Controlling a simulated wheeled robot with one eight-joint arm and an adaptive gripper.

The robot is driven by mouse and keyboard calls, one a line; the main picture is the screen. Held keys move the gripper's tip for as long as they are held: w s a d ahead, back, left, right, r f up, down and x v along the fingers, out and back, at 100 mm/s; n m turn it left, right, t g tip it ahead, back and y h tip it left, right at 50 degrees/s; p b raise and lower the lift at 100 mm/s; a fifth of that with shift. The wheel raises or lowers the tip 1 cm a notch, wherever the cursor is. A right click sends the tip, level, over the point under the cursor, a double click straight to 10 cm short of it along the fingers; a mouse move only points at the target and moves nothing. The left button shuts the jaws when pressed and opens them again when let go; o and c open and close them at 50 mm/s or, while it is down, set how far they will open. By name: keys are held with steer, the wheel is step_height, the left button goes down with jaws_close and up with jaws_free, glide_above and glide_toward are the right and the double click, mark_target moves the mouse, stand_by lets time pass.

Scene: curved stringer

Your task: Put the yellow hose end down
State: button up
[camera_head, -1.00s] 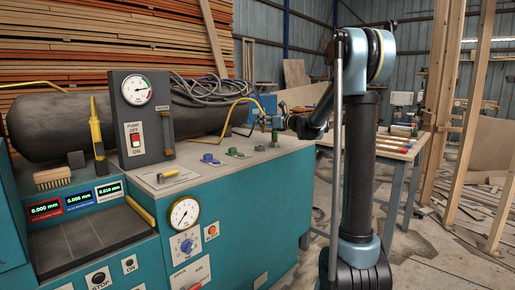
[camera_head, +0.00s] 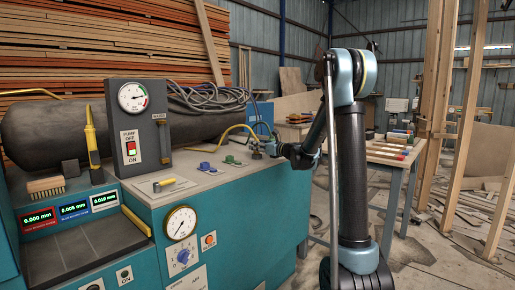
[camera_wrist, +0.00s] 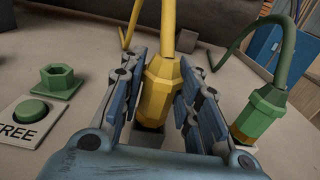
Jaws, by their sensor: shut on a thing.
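The yellow hose end (camera_wrist: 159,88) is a faceted yellow fitting with a yellow hose rising from it. In the wrist view my gripper (camera_wrist: 158,80) is shut on it, one finger on each side. The fitting is upright, with a dark grey block (camera_wrist: 149,138) directly below it; I cannot tell whether they touch. In the head view the yellow hose (camera_head: 232,129) arches over the bench to my gripper (camera_head: 268,146) at the bench's far right; the hose end is too small to make out there.
A green hose end (camera_wrist: 264,106) stands upright on a fitting to the right. A green hex port (camera_wrist: 58,80) and a green button (camera_wrist: 32,112) marked FREE lie to the left. The teal bench (camera_head: 235,205) has a pump panel (camera_head: 139,128) and gauge. A side table (camera_head: 388,150) stands behind my arm.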

steer(key=o, duration=1.1)
steer(key=v, duration=1.2)
steer(key=s+d+f+n+g+h, duration=0.1)
steer(key=s+f+n+g+h, duration=0.2)
steer(key=s, duration=0.4)
steer(key=s+f+n, duration=0.3)
steer(key=s+n, duration=0.3)
steer(key=s, duration=0.2)
steer(key=s+d+f+n+g+h, duration=0.1)
steer(key=s+f+n+g+h, duration=0.2)
steer(key=s, duration=0.4)
steer(key=s+d+f+n+g+h, duration=0.1)
steer(key=s+d+f+n+h, duration=0.1)
steer(key=s+d+f+n, duration=0.2)
steer(key=s+d+f+n+g+h, duration=0.1)
steer(key=s+d+f+n+h, duration=0.2)
steer(key=s, duration=0.8)
steer(key=s+d+f+n+h, duration=0.3)
steer(key=s+d+f+n, duration=0.3)
steer(key=s+d+f, duration=0.1)
steer(key=shift+s+d+n+g, duration=0.2)
steer(key=shift+s+d, duration=0.15)
steer(key=shift+d, duration=0.3)
steer(key=shift+s+d+n+g, duration=0.1)
steer(key=shift+s+d+g, duration=0.1)
steer(key=shift+s+d, duration=0.3)
